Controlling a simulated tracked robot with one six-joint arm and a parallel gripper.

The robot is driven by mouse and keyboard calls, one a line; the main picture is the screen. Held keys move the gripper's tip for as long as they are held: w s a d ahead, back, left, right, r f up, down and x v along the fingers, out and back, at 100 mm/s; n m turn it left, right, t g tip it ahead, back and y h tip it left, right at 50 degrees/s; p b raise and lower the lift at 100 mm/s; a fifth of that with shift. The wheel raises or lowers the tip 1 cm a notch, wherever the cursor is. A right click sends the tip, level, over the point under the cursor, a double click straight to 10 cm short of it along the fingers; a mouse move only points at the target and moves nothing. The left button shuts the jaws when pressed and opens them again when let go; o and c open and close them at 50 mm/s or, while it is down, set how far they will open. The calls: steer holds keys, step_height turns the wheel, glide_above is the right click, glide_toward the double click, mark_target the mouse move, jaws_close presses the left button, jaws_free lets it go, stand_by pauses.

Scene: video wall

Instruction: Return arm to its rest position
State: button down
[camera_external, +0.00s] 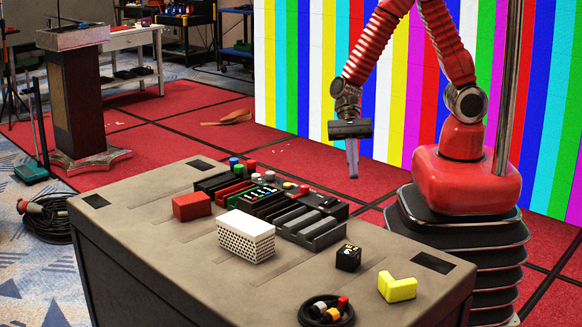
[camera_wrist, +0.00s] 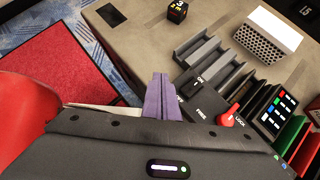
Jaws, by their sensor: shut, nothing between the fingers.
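My gripper (camera_external: 353,164) hangs pointing down from my red arm, above the far edge of the table in the external view. Its purple fingers are shut with nothing between them. In the wrist view the shut fingers (camera_wrist: 160,98) show at the centre, over the table's edge beside a black panel (camera_wrist: 210,112) with a red knob. My gripper appears apart from everything on the table.
The table (camera_external: 150,215) holds a red block (camera_external: 192,206), a white perforated box (camera_external: 246,237), grey slotted racks (camera_external: 312,229), a black cube (camera_external: 348,257), a yellow block (camera_external: 397,287) and a cable coil (camera_external: 326,312). A striped video wall (camera_external: 300,60) stands behind my arm.

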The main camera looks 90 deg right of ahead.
steer(key=s+d+r+n+t+h, duration=0.3)
steer(key=d+r+n, duration=0.5)
steer(key=r, duration=0.3)
steer(key=s+d+r+n+t+h, duration=0.3)
steer(key=s+d+r+n+h, duration=0.3)
steer(key=d+r+n, duration=0.3)
step_height(320, 180, up, 2)
steer(key=shift+s+d+r+n, duration=0.15)
steer(key=shift+s+n, duration=0.4)
steer(key=shift+n, duration=0.35)
